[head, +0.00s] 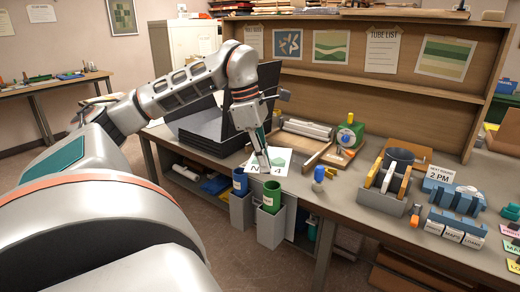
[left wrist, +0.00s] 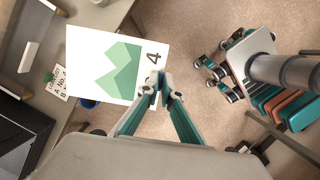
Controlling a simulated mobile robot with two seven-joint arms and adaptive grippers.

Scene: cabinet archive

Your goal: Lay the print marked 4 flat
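The print marked 4 (head: 281,158) is a white sheet with a green shape, at the front edge of the table in the head view. In the left wrist view the print (left wrist: 88,45) looks flat and unrolled, with the 4 near its right edge. My left gripper (head: 265,166) reaches down over the print. Its fingertips (left wrist: 160,77) are together at the print's edge beside the 4, and they look shut on it. Whether the print touches the table is unclear. My right gripper does not show.
A blue tube (head: 240,182) and a green tube (head: 271,197) stand in grey holders on the table's front. A wooden board (head: 318,155), a green device (head: 349,133) and a small blue-topped object (head: 319,174) are to the right.

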